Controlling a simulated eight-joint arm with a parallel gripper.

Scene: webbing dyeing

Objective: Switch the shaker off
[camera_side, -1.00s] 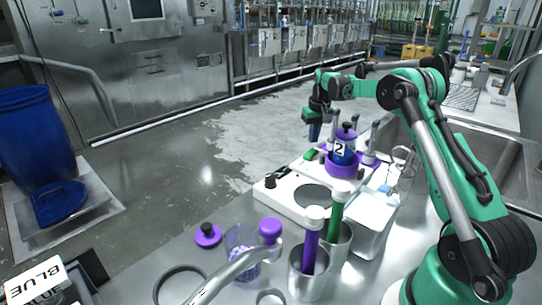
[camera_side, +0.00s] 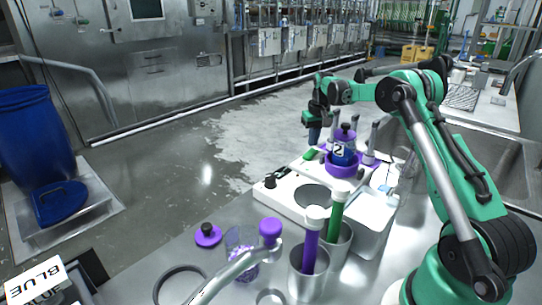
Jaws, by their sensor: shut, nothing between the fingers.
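The shaker (camera_side: 377,180) looks to be the white unit behind the front plate device. It carries a purple ring holder (camera_side: 341,168) with a dark blue, purple-capped bottle (camera_side: 344,150) marked 2. A small green piece, apparently its switch (camera_side: 310,154), shows at the unit's left end; its on or off position is too small to tell. My gripper (camera_side: 314,135) is shut and empty, pointing down just above and beside the green piece. I cannot tell whether the fingertips touch it.
A white device with a dark round plate (camera_side: 313,196) and a black knob (camera_side: 270,181) stands in front. Metal beakers (camera_side: 307,278) hold purple and green rods. A glass jar (camera_side: 241,262) and purple lid (camera_side: 208,235) are nearer. Grey posts flank the bottle.

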